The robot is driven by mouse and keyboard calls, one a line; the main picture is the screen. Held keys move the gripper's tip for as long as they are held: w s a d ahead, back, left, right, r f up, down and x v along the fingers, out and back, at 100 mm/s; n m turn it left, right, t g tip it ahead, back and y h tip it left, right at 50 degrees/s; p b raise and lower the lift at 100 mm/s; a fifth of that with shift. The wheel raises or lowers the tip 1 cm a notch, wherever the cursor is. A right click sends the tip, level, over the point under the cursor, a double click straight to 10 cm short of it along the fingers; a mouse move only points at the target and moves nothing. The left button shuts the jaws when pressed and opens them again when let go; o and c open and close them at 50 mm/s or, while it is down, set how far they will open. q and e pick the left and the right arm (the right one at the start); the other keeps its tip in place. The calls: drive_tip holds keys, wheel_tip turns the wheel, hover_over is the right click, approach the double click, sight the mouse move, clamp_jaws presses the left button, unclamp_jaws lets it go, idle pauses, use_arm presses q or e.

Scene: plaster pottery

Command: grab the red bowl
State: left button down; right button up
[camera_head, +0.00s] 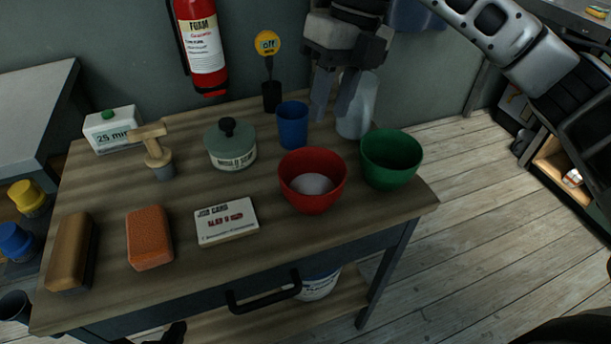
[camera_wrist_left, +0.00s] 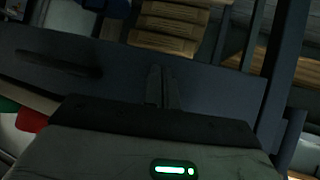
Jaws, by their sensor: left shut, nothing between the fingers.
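The red bowl (camera_head: 312,180) stands upright near the right front of the table, with pale material inside. A small red patch at the left edge of the left wrist view may be part of it. My right gripper (camera_head: 333,105) is behind and above the bowl, between the blue cup and the pale grey vessel, fingers apart and empty. My left gripper (camera_wrist_left: 162,85) is shut and empty in the left wrist view, low in front of the table's drawer. In the head view only a dark tip shows at the bottom edge.
A green bowl (camera_head: 391,158) is close on the red bowl's right. A blue cup (camera_head: 292,126) and a pale vessel (camera_head: 357,106) stand behind. A card box (camera_head: 226,221), orange sponge (camera_head: 149,238) and lidded pot (camera_head: 230,146) are left. The drawer handle (camera_head: 264,293) juts out in front.

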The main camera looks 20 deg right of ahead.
drive_tip(key=w+d+r+h, duration=0.1)
drive_tip(key=d+r+h, duration=0.1)
drive_tip(key=d, duration=0.2)
approach(340, 159)
drive_tip(key=shift+m+t, duration=0.3)
drive_tip(key=shift+m, duration=0.1)
drive_tip(key=f, duration=0.5)
drive_tip(key=shift+s+a+f, duration=0.2)
drive_tip(key=shift+s+a, duration=0.1)
drive_tip(key=shift+s, duration=0.05)
drive_tip(key=shift+s+a+f+p, duration=0.1)
drive_tip(key=shift+f+p, duration=0.25)
drive_tip(key=shift+f, duration=1.05)
drive_tip(key=shift+s+a+f+p, duration=0.1)
drive_tip(key=shift+f+p, duration=0.2)
drive_tip(key=shift+f, duration=1.1)
drive_tip(key=shift+w, duration=0.1)
clamp_jaws()
